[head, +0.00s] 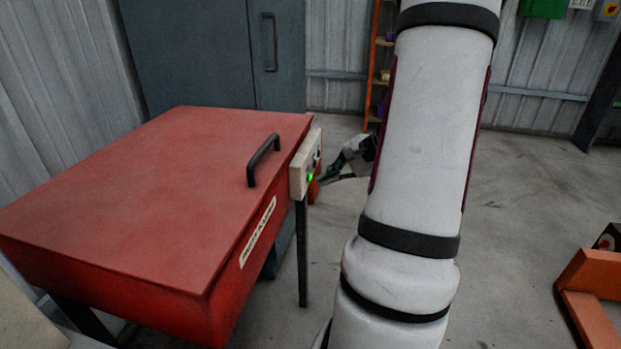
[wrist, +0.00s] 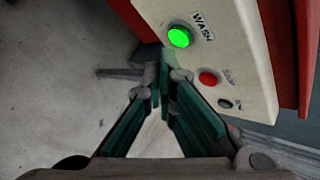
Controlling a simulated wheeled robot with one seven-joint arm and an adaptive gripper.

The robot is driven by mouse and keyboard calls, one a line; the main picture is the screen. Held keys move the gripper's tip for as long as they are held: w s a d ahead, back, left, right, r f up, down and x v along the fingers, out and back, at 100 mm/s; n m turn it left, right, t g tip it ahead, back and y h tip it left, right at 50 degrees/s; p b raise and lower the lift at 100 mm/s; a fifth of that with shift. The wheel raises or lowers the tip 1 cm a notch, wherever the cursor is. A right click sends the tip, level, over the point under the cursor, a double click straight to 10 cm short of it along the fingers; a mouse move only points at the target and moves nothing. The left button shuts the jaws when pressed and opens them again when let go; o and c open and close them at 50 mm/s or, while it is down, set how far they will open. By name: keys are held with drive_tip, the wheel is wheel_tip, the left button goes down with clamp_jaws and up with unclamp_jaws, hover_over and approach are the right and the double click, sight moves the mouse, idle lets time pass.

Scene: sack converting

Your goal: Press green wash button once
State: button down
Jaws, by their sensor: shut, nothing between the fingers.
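The green wash button (wrist: 180,37) is lit, on a cream control panel (wrist: 215,50) under a "WASH" label. In the head view the panel (head: 299,165) is fixed to the right side of a red lidded machine (head: 150,190), and the green button (head: 310,177) shows as a small glow. My gripper (wrist: 158,72) is shut and empty, its tips just below the green button in the wrist view. I cannot tell whether they touch the panel. In the head view my gripper (head: 326,175) is close to the panel's right, partly hidden by my arm.
A red button (wrist: 208,78) and a small dark switch (wrist: 225,103) sit beside the green button on the panel. The machine's lid has a black handle (head: 263,160). An orange frame (head: 588,295) stands at the right. The grey floor (head: 520,200) between is clear.

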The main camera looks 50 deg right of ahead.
drive_tip(key=shift+s+d, duration=0.1)
drive_tip(key=s, duration=0.1)
drive_tip(key=s+d, duration=0.1)
drive_tip(key=s, duration=0.2)
drive_tip(key=shift+s+d, duration=0.2)
drive_tip(key=shift+d, duration=0.2)
drive_tip(key=shift+s+a, duration=0.1)
idle(0.7)
